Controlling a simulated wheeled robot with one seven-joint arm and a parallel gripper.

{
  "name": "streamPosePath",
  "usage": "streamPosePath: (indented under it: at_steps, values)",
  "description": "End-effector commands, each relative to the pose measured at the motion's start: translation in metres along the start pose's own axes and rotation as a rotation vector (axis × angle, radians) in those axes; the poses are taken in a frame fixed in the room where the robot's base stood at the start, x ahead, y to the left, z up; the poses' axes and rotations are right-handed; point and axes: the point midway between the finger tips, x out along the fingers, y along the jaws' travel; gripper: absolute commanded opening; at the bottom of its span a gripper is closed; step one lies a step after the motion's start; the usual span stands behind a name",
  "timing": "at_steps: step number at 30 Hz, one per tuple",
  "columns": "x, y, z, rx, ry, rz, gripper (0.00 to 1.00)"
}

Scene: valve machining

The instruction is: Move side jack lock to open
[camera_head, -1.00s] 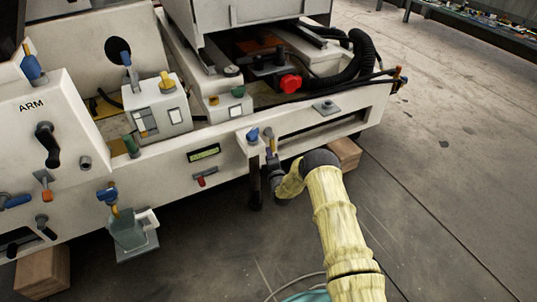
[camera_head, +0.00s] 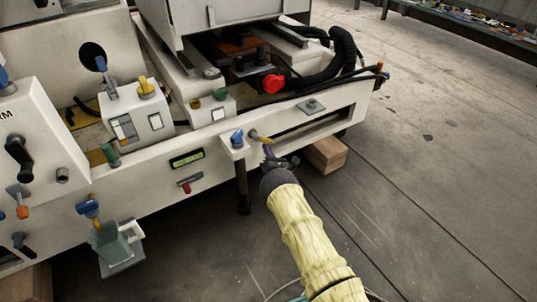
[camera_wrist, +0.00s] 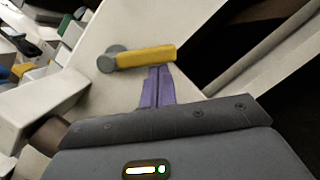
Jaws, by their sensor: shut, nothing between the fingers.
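A yellow lever with a grey round pivot, which appears to be the side jack lock (camera_wrist: 148,57), sits on the white machine side. In the head view the yellow lever (camera_head: 259,137) is small, beside a blue knob (camera_head: 237,138) on a white bracket. In the wrist view it lies nearly level, pivot at its left end. My gripper (camera_wrist: 160,68) has its purple fingers shut together and empty. Their tips are right at the lower edge of the lever; I cannot tell whether they touch. In the head view my gripper (camera_head: 268,149) is partly hidden by my wrist.
A dark jack leg (camera_head: 243,188) hangs below the bracket. A wooden block (camera_head: 325,154) supports the machine at right. A red button (camera_head: 272,83) and black hoses (camera_head: 344,55) are above. The floor in front and to the right is clear.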

Motion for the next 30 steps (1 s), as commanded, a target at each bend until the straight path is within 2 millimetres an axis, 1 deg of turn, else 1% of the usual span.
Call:
streamPosePath:
  at_steps: [9, 16, 21, 30]
  values:
    - [0.005, -0.006, 0.017, -0.292, 0.000, 0.077, 0.00]
    - [0.008, -0.007, 0.030, -0.461, 0.000, 0.118, 0.00]
    - [0.009, -0.006, 0.036, -0.466, -0.002, 0.118, 0.00]
    - [0.010, -0.006, 0.040, -0.464, -0.002, 0.116, 0.00]
